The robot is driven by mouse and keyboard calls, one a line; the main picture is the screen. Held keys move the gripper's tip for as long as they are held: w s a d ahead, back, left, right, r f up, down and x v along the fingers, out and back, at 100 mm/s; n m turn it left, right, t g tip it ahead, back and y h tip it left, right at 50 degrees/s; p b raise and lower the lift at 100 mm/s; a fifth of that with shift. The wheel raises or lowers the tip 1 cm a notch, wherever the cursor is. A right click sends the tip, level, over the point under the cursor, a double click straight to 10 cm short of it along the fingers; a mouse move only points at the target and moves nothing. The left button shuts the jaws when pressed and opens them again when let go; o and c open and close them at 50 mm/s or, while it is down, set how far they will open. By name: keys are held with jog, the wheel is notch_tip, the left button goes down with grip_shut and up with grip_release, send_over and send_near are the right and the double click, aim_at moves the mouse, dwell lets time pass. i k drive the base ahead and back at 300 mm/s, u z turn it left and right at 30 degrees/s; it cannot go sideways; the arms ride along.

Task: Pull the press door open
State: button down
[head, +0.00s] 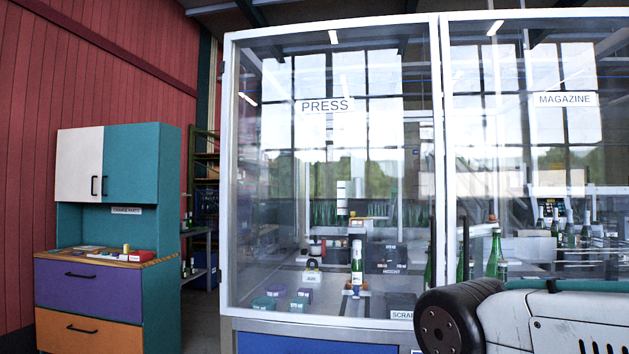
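The press door (300,200) is a large glass panel in a white frame, marked PRESS, in the middle of the head view. It looks shut, its right edge lying against the white post (441,150) beside the magazine panel (540,140). A dark upright bar (465,246) shows just right of that post; I cannot tell whether it is a handle. Behind the glass a green bottle (357,265) stands upright at the press. Part of my arm shows at the lower right, in front of the magazine side. My gripper is out of view.
A cabinet (108,185) with white and teal doors and purple and orange drawers (88,292) stands at the left. Dark shelving (205,200) stands behind, between it and the press. Small tubs (264,304) and a scrap bin (401,303) sit behind the glass.

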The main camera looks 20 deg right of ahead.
aim_at(337, 105)
jog(key=z, duration=0.65)
jog(key=i, duration=1.7)
jog(key=z, duration=2)
jog(key=k, duration=0.85)
jog(key=u, duration=0.75)
